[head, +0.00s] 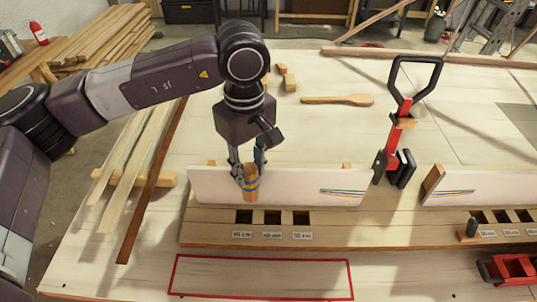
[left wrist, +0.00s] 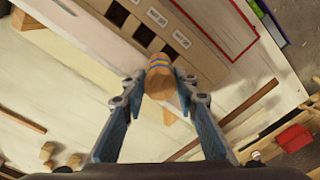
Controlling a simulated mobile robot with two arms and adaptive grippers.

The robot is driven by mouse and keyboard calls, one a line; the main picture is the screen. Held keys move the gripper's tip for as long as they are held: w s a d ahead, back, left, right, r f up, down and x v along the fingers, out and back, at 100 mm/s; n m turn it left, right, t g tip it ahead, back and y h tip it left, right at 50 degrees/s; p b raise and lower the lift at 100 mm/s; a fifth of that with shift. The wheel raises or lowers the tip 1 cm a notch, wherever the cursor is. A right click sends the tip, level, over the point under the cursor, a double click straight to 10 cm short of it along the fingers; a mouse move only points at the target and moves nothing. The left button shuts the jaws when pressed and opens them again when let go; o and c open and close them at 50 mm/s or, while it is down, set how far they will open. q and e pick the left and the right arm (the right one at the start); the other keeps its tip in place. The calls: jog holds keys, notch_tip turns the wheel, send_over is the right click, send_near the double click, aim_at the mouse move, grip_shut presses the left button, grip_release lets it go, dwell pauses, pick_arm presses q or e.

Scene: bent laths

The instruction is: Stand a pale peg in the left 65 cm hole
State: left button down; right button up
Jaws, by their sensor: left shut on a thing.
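My left gripper (head: 249,172) is shut on an orange-brown wooden peg (head: 251,190) with a blue band, held upright in front of the left white panel. The peg's lower end is just above and behind the left hole (head: 243,217) of the left wooden board (head: 211,228), apart from the hole. In the left wrist view, my left gripper (left wrist: 160,92) has its fingers on either side of the peg (left wrist: 159,78). Two more dark square holes (head: 272,217) (head: 301,217) lie to the right, with small labels below. My right gripper is not in view.
The white panel (head: 300,188) stands along the board's back. A red clamp (head: 393,130) stands to its right, then another panel (head: 480,188) with holes. A red-outlined area (head: 262,278) in front is empty. Laths (head: 150,180) lie at left; a mallet-like wooden tool (head: 338,100) lies behind.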

pick_arm(q)
jog(key=d+n, duration=0.3)
jog(key=d, duration=0.2)
notch_tip(320, 180, down, 8)
jog(key=b, duration=0.3)
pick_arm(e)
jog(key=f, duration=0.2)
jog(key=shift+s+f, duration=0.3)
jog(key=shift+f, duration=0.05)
pick_arm(q)
jog(key=shift+r, duration=0.1)
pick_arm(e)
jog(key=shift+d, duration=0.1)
pick_arm(q)
jog(key=shift+b, duration=0.35)
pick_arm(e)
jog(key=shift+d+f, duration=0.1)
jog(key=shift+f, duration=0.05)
pick_arm(q)
jog(key=shift+f+b, duration=1.45)
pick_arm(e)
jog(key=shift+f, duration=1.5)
